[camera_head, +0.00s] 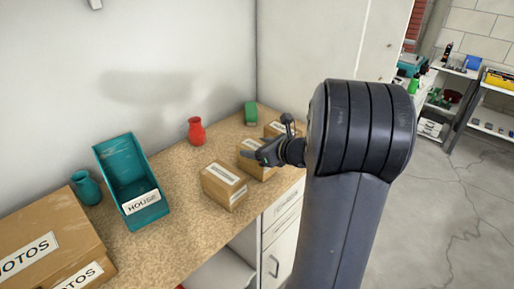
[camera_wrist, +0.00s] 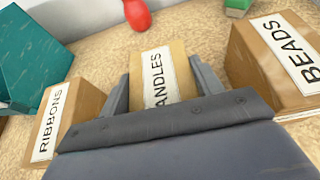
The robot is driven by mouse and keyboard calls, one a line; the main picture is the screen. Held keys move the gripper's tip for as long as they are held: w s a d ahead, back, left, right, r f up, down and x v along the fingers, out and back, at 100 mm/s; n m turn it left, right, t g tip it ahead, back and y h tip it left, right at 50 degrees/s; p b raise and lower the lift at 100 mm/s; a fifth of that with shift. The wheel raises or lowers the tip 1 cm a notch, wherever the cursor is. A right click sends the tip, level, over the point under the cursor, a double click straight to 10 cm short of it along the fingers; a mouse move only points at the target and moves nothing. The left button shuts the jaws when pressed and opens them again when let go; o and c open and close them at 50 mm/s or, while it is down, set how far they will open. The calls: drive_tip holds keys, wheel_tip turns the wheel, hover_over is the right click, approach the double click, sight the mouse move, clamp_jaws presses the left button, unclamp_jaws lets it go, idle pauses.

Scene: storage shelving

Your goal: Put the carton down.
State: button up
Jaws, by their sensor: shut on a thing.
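A small brown carton labelled "…ANDLES" (camera_wrist: 150,62) is between the two fingers of my gripper (camera_wrist: 163,84) in the wrist view. The fingers are shut on its sides, and the gripper's body hides its near part. In the head view this carton (camera_head: 257,173) is at counter level in the middle of a row of three, with my gripper (camera_head: 259,153) over it. I cannot tell whether its underside touches the counter.
A "RIBBONS" carton (camera_wrist: 57,120) stands to the left and a "BEADS" carton (camera_wrist: 272,68) to the right. The speckled counter (camera_head: 182,228) also holds a teal "HOUSE…" bin (camera_head: 130,180), a red vase (camera_head: 196,131), a teal vase (camera_head: 87,188), a green object (camera_head: 251,113) and "PHOTOS" boxes (camera_head: 50,215).

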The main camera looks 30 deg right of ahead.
drive_tip(key=shift+f, duration=0.15)
drive_tip(key=o, duration=1.4)
drive_tip(key=shift+o, duration=0.2)
drive_tip(key=shift+r, duration=0.2)
drive_tip(key=shift+s+d+r, duration=0.15)
drive_tip(key=shift+s, duration=0.15)
drive_tip(key=v, duration=1.1)
drive_tip(key=shift+s, duration=0.15)
